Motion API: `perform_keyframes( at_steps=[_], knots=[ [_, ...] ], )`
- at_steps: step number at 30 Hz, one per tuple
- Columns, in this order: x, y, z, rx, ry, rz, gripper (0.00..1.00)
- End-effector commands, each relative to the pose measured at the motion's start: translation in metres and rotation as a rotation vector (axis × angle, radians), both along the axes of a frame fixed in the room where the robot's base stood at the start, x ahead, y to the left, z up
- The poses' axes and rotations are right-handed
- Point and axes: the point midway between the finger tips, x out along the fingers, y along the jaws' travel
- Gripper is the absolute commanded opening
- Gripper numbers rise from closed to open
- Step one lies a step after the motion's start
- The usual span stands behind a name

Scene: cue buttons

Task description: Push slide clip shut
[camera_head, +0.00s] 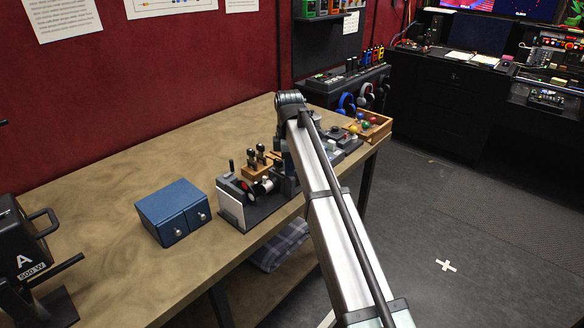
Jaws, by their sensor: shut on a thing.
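I cannot make out a slide clip for certain in this view. A dark device with a white front panel (231,205) stands near the front edge of the workbench, with small red, black and pale parts on it. My arm comes up from the bottom right, and its upper joint is above the bench. My gripper is hidden behind my arm, so its fingers and anything between them do not show. The items right behind the arm are partly covered too.
On the workbench (110,220) are a blue two-door cabinet (174,211), a wooden block with dark-handled tools (257,168), and a wooden tray of coloured balls (372,127). A black "500 W" unit (22,240) stands at left. The bench's left middle is clear.

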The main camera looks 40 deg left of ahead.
Motion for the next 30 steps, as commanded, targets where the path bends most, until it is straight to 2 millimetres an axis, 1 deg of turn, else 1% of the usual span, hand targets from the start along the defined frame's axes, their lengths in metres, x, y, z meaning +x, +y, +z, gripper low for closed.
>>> perform_keyframes(
  at_steps=[2, 3, 11, 23, 26, 30],
  knots=[
    [0.000, 0.004, 0.001, 0.009, -0.001, 0.003, 0.00],
    [0.000, 0.004, 0.001, 0.010, -0.001, 0.003, 0.13],
    [0.000, 0.004, 0.001, 0.008, -0.001, 0.002, 0.38],
    [0.000, 0.002, 0.000, 0.007, -0.001, 0.001, 0.39],
    [0.000, -0.001, 0.000, 0.007, -0.001, 0.001, 0.39],
    [0.000, -0.016, 0.000, 0.006, -0.001, 0.000, 0.39]
  ],
)
